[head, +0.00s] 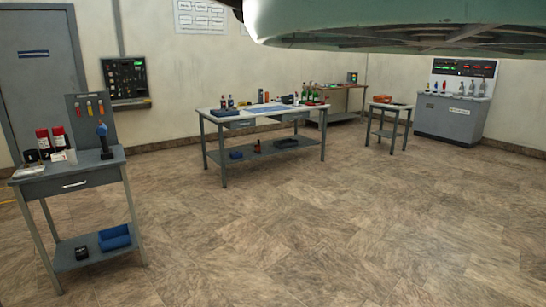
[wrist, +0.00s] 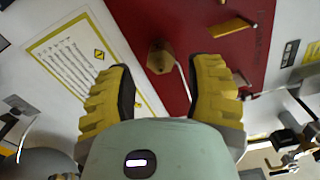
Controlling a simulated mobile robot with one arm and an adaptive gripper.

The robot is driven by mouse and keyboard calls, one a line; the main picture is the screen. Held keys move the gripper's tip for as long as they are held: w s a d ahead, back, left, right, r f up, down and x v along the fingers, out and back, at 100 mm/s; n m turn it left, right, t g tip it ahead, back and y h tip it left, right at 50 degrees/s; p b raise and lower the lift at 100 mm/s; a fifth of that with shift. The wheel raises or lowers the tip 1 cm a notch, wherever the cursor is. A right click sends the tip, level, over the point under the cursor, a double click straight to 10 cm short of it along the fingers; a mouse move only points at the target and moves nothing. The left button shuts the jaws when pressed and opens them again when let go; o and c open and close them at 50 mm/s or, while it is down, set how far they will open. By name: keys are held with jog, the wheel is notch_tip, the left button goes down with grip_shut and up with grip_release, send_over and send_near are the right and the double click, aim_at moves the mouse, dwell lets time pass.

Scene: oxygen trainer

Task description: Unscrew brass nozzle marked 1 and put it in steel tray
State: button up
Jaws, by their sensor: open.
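In the wrist view a brass hexagonal nozzle (wrist: 160,58) sits on a red panel (wrist: 217,60). No number can be read on it, so I cannot tell whether it is the one marked 1. My gripper (wrist: 164,70) has its two yellow ribbed fingers spread wide, one on each side of the nozzle in the picture, with gaps showing. A second brass piece (wrist: 237,23) shows on the red panel further up to the right. I cannot make out the steel tray with certainty in either view. My gripper is not visible in the head view.
The wrist view shows a white label with a yellow warning sign (wrist: 75,60) left of the red panel, and metal fittings (wrist: 290,135) at lower right. The head view shows a left table (head: 75,182), a middle table (head: 262,118) and a grey cabinet (head: 450,117), with open floor between.

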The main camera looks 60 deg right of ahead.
jog(key=shift+w+d+m, duration=0.1)
jog(key=shift+m, duration=0.4)
jog(key=shift+r, duration=0.1)
jog(key=shift+m+p, duration=1.05)
jog(key=shift+m, duration=0.65)
jog(key=shift+m+p, duration=1)
jog(key=shift+m, duration=0.7)
